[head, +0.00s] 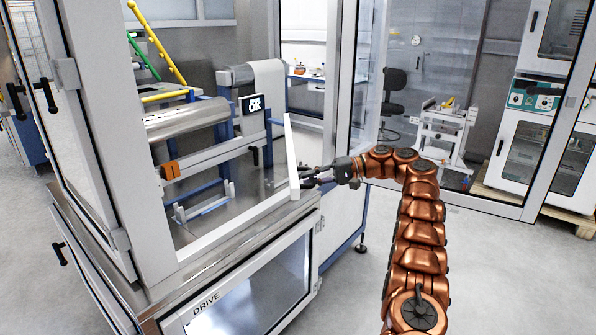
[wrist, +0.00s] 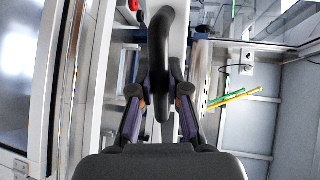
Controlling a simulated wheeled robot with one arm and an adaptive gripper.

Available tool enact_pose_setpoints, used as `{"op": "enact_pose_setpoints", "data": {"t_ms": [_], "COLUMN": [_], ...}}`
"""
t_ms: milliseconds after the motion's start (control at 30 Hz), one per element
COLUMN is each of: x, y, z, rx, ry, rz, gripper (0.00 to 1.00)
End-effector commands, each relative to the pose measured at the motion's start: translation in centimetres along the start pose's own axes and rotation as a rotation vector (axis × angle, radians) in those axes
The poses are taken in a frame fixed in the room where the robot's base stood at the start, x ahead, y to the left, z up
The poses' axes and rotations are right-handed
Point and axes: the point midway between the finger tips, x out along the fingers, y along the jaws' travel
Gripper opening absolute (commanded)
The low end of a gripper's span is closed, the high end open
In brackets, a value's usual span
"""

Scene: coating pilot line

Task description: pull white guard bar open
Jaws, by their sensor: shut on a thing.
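The white guard bar (head: 291,158) stands upright, slightly tilted, at the open front corner of the coating machine in the head view. My gripper (head: 308,179) is at the bar's lower right side, with the copper arm reaching in from the right. In the wrist view, a curved black handle (wrist: 166,35) runs down between the two fingers of my gripper (wrist: 162,108). The fingers are closed around the handle, with purple pads beside it. A white strip (wrist: 180,32) behind the handle appears to be the bar. The handle is mostly hidden in the head view.
A metal roller (head: 187,119) and a blue-and-white frame lie inside the machine behind the bar. The lower cabinet marked DRIVE (head: 250,290) is beneath. Glass panels (head: 440,85) stand behind my arm. The grey floor (head: 510,270) at right is clear.

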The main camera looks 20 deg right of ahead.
Motion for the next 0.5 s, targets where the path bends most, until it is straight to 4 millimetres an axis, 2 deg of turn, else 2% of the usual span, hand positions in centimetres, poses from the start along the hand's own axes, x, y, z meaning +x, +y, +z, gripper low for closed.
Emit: {"op": "enact_pose_setpoints", "data": {"t_ms": [33,200,500], "x": [-0.4,-1.7,-2.4], "y": [0.6,1.0,1.1], "z": [0.3,0.7,0.8], "rx": [0.010,0.008,0.008], "ry": [-0.013,-0.011,-0.010], "rz": [0.005,0.004,0.004], "gripper": [0.00,0.00,0.00]}}
